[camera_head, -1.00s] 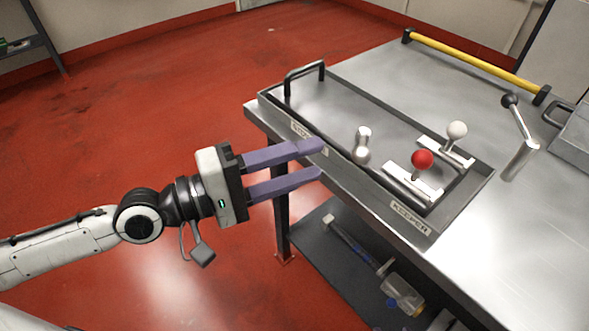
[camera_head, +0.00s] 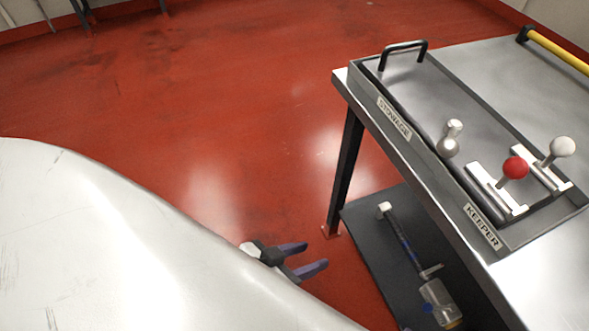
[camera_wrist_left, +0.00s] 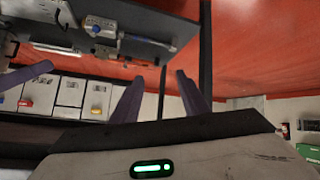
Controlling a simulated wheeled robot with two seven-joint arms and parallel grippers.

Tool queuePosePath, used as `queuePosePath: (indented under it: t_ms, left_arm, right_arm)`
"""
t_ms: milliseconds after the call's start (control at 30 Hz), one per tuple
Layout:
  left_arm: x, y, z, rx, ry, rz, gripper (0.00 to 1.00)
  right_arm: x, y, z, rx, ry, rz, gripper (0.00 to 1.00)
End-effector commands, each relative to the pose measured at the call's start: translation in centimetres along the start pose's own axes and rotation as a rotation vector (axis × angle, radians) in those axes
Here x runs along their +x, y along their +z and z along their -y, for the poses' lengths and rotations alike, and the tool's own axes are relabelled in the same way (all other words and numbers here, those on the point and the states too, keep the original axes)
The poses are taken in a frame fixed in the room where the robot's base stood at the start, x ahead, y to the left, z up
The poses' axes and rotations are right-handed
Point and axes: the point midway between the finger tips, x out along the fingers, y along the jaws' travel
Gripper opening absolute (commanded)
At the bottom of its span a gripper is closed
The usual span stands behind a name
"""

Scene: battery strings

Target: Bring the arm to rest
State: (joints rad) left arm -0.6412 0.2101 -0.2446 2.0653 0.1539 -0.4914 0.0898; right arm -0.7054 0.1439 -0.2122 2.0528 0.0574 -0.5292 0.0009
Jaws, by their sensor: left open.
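My left gripper (camera_head: 316,256) is open and empty, low beside the bench in the head view. Its two purple fingers point right, toward the bench's lower shelf, and touch nothing there. A large pale shape, probably part of my own arm, hides the rest of that arm. In the left wrist view the fingers (camera_wrist_left: 160,95) stand apart with nothing between them. Another purple finger-like piece (camera_wrist_left: 28,74) shows at the left of that view, perhaps my right gripper; its state is unclear.
The steel bench (camera_head: 540,285) stands at right. Its tray (camera_head: 440,170) holds a red-knobbed lever (camera_head: 515,168), a white-knobbed lever (camera_head: 562,148) and a silver piece (camera_head: 449,142). A tool (camera_head: 405,238) lies on the lower shelf (camera_head: 365,220). Red floor (camera_head: 220,110) left of the bench is clear.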

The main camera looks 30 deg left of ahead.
Motion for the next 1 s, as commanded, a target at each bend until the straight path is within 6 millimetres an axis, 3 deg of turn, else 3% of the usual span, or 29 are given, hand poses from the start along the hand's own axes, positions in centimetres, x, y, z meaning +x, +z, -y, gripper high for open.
queuePosePath:
  t_ms: [33,100,233,467,800,1000]
  left_arm:
    - [-0.3,1.9,0.5,0.032,-0.036,0.041,0.41]
    - [-0.7,3.3,1.1,0.07,-0.065,0.075,0.41]
    - [-0.8,4.0,1.4,0.093,-0.079,0.094,0.41]
    - [-0.9,3.8,1.3,0.092,-0.077,0.091,0.41]
    - [-4.5,-0.2,0.4,0.089,-0.089,0.101,0.41]
    - [-4.5,-0.3,0.4,0.089,-0.09,0.101,0.41]
  right_arm:
    - [0.0,0.0,0.0,0.0,0.0,-0.001,0.41]
    - [0.0,0.0,0.0,-0.001,0.0,-0.001,0.41]
    - [0.1,0.0,0.0,-0.001,0.0,0.0,0.41]
    - [-0.1,-0.1,0.0,-0.001,0.0,0.002,0.41]
    - [-4.2,-4.2,0.3,0.0,0.01,0.007,0.41]
    - [-4.2,-4.2,0.3,0.0,0.01,0.008,0.41]
